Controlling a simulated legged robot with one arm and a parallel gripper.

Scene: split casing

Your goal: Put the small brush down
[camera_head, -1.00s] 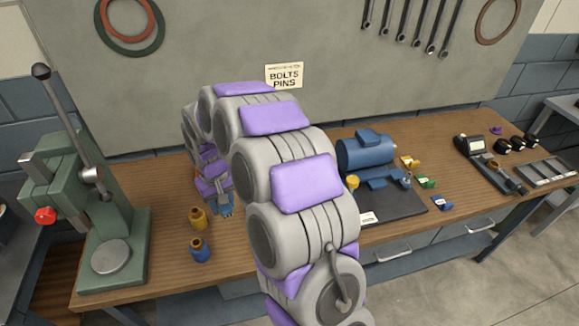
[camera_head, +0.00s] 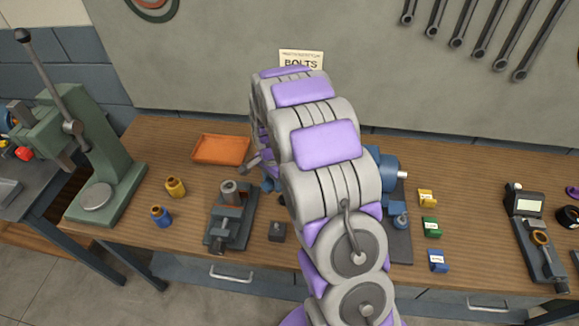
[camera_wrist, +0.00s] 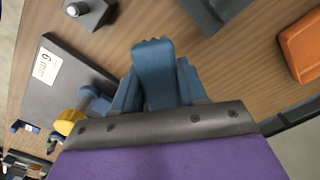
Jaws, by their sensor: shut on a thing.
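My gripper (camera_wrist: 155,75) shows in the wrist view with its blue fingers together, above the wooden bench (camera_wrist: 225,75). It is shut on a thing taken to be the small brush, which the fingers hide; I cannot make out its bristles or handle. In the head view my gripper (camera_head: 268,183) is partly hidden by my arm. There it is right of the orange tray (camera_head: 221,149) and left of the blue casing (camera_head: 389,172).
A grey vise (camera_head: 232,215) and a small dark block (camera_head: 277,231) stand near the front. A dark mat (camera_wrist: 55,85) lies under the casing. Bare wood lies around the tray.

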